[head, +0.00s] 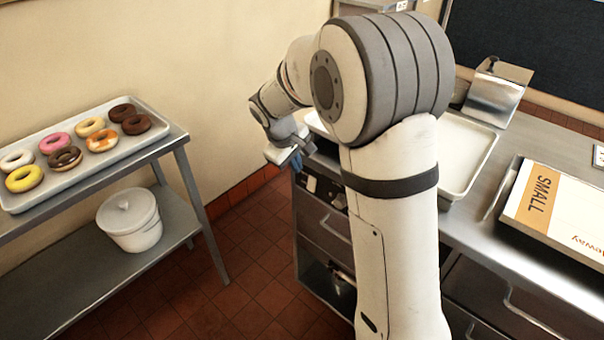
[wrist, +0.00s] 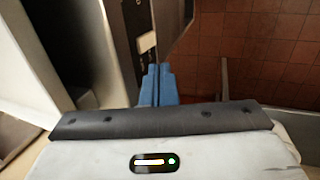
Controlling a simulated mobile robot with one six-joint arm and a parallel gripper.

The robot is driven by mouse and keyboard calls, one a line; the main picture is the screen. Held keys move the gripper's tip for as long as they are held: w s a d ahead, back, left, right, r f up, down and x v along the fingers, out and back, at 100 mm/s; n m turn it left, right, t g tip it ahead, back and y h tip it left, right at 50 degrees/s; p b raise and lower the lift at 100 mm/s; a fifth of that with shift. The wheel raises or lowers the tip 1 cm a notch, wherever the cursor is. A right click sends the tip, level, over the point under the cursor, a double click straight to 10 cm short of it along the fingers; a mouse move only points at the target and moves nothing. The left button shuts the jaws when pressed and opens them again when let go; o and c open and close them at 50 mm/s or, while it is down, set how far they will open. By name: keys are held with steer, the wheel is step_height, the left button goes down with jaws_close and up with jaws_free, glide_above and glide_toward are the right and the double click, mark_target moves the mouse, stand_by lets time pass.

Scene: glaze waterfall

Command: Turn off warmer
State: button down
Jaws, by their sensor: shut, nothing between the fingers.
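A dark control panel (head: 327,192) sits on the upper end face of the metal counter, partly hidden by my arm in the head view. In the wrist view the panel (wrist: 124,35) is at upper centre, with a pale rocker-like switch (wrist: 147,42) on it. I cannot read the switch's position. My gripper (head: 296,161) points down beside this end of the counter. In the wrist view its blue fingers (wrist: 158,85) are together and empty, just below the switch in the picture. I cannot tell whether they touch the panel.
A metal rack (head: 189,165) on the left bears a tray (head: 85,170) of several doughnuts, with a white lidded bucket (head: 130,220) below. A white tray (head: 480,150) and a box marked SMALL (head: 560,205) lie on the counter. The tiled floor (head: 250,255) between is clear.

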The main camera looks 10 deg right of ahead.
steer(key=v, duration=0.4)
steer(key=shift+w+d+r, duration=0.1)
steer(key=shift+w+d, duration=0.05)
steer(key=shift+d, duration=0.1)
steer(key=s+d+r+m+y+p, duration=0.1)
steer(key=s+d+m, duration=0.1)
steer(key=s, duration=0.7)
steer(key=s+d+r+m+y, duration=0.1)
steer(key=s+d+r+m, duration=0.1)
steer(key=s, duration=0.6)
steer(key=s+d+r+m+y+p, duration=0.1)
steer(key=s+d+r+m, duration=0.1)
steer(key=s, duration=0.7)
steer(key=shift+s+d+m+p, duration=0.35)
steer(key=shift+d+m, duration=0.1)
steer(key=shift+m, duration=0.55)
steer(key=shift+r, duration=0.1)
